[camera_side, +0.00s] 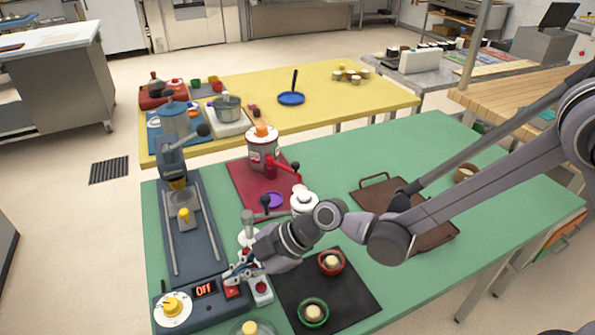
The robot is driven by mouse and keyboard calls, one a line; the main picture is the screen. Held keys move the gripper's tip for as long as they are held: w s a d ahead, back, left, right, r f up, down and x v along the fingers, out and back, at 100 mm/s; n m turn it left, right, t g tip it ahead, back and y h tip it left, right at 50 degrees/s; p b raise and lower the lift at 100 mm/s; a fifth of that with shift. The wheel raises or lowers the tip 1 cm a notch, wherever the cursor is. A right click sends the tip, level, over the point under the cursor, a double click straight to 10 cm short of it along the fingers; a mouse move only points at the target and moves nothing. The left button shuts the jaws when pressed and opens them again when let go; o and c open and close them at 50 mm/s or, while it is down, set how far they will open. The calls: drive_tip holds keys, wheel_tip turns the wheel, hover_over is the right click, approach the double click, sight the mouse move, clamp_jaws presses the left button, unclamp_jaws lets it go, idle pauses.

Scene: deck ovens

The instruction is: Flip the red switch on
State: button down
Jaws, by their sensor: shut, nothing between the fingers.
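A dark blue-grey machine (192,235) stands at the left end of the green table. Its front panel has a small display (205,289) that appears to read "Off" in red. A red switch (232,292) sits on the panel just right of the display. My gripper (232,278) is shut and empty, its fingertips just above the red switch and partly covering it. I cannot tell whether they touch it. A white block with a red part (262,287) stands just right of the switch.
A white dial with a yellow knob (173,306) is left of the display. A black mat (345,302) holds a red bowl (331,262) and a green bowl (313,311). A red grinder-like device (262,150) and a brown tray (432,236) are farther back. The green table (350,155) has free room behind.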

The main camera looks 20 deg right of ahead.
drive_tip(key=shift+w+f+g, duration=0.2)
drive_tip(key=shift+g, duration=0.1)
drive_tip(key=shift+s, duration=0.2)
drive_tip(key=shift+s, duration=0.7)
drive_tip(key=shift+r, duration=0.1)
drive_tip(key=r, duration=0.1)
drive_tip(key=s+r, duration=0.1)
drive_tip(key=r, duration=0.1)
drive_tip(key=shift+s+r, duration=0.2)
drive_tip(key=shift+r, duration=0.05)
drive_tip(key=v, duration=1)
drive_tip(key=shift+s, duration=0.25)
